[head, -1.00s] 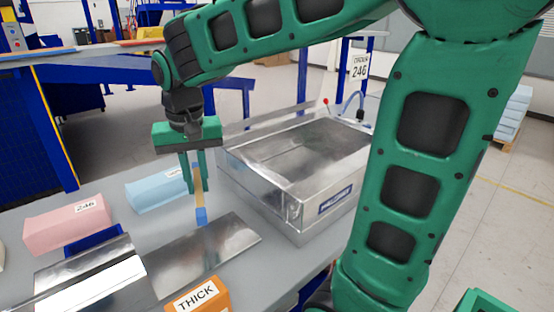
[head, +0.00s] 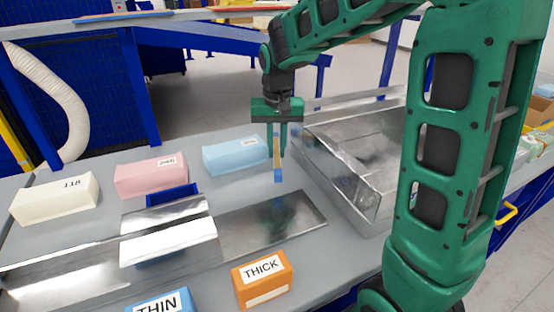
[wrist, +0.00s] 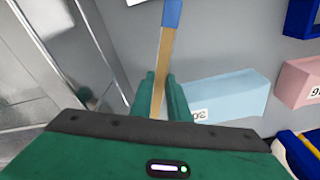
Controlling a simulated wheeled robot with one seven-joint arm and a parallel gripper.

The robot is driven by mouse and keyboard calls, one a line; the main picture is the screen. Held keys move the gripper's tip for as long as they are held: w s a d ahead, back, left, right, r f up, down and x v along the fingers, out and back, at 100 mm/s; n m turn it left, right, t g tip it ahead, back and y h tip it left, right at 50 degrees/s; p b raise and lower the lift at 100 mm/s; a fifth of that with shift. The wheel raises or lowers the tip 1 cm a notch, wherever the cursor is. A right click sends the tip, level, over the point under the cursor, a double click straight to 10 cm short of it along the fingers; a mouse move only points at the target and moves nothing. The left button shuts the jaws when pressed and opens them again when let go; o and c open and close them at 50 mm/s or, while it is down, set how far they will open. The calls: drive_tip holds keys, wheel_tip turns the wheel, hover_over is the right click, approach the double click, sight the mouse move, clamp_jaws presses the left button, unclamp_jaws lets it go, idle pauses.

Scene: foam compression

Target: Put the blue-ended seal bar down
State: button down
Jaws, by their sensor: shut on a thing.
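The seal bar (head: 277,160) is a thin tan strip with a blue lower end, hanging roughly upright in my gripper (head: 283,150). My gripper is shut on it, and the blue end shows below the fingers, near the right end of a flat metal plate. Whether that end touches the surface I cannot tell. In the wrist view the bar (wrist: 164,60) runs up from between my green fingers (wrist: 160,97), blue end at the top.
A metal box machine (head: 350,150) stands right of my gripper. Light blue (head: 236,154), pink (head: 150,177) and cream (head: 55,200) blocks line the back. The metal plate (head: 275,225) lies in front. Orange THICK (head: 262,280) and blue THIN (head: 160,304) blocks sit at the front.

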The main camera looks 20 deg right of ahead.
drive_tip(key=shift+w+d+f, duration=0.25)
drive_tip(key=shift+w+f, duration=0.1)
drive_tip(key=shift+w, duration=0.05)
drive_tip(key=shift+f, duration=1.95)
drive_tip(key=c, duration=1.7)
unclamp_jaws()
